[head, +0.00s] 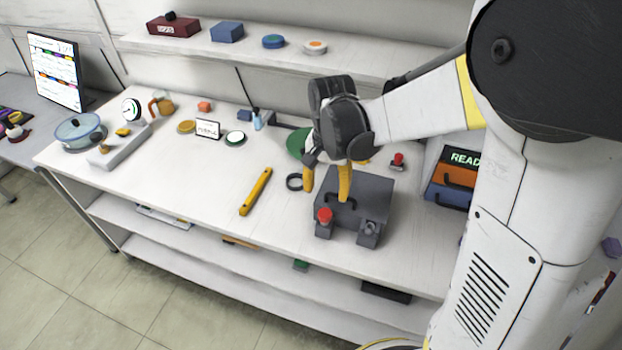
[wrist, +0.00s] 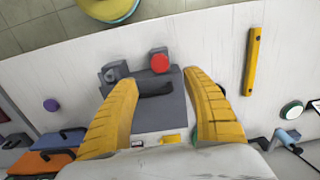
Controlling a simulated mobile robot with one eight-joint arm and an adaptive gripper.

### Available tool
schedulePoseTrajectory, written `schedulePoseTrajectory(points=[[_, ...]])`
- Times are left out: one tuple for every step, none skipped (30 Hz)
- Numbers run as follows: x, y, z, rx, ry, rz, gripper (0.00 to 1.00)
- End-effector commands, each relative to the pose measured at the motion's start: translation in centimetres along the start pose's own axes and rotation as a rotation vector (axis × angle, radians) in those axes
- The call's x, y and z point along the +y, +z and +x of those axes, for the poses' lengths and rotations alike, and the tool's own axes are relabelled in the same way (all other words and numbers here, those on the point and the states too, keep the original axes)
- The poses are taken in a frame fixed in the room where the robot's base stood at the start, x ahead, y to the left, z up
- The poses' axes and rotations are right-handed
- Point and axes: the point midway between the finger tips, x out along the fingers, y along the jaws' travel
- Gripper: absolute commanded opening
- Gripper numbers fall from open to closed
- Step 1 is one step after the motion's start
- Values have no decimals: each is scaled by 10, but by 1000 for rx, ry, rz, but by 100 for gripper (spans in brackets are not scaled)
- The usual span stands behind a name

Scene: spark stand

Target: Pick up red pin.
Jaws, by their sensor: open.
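A red round-topped pin (head: 325,215) stands upright at the front left corner of a grey stand (head: 362,190) on the bench. In the wrist view the red pin (wrist: 160,63) shows from above, just beyond the fingertips and between their lines. My gripper (head: 326,185) has two yellow fingers spread apart with nothing between them. It hangs above the stand, and the pin is nearer the bench's front edge. In the wrist view my gripper (wrist: 161,80) is spread over the stand's dark handle. The pin's lower part is hidden in the wrist view.
A grey knob (head: 369,230) is beside the pin on the stand's front right. Another small red-topped item (head: 398,160) stands behind the stand. Orange and blue cases (head: 455,177) are at right.

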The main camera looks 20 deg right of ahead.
Motion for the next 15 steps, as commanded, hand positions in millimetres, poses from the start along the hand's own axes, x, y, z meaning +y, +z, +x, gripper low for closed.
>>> schedulePoseTrajectory(points=[[0, 0, 12, -1, 1, 1, 58], [0, 0, 18, -1, 1, 1, 58], [0, 0, 25, 0, 0, 0, 58], [0, 0, 30, 0, 0, 0, 58], [0, 0, 35, 0, 0, 0, 58], [0, 0, 41, 0, 0, -1, 58], [0, 0, 44, 0, 0, -1, 58], [0, 0, 46, 1, 0, -1, 58], [0, 0, 49, 1, 0, -1, 58], [0, 0, 50, 1, -1, -1, 58], [0, 0, 51, 1, -1, -1, 58], [0, 0, 54, 1, -1, -2, 58], [0, 0, 56, 1, -1, -2, 58], [0, 0, 58, 1, -1, -2, 58], [0, 0, 64, 1, -1, -2, 58]])
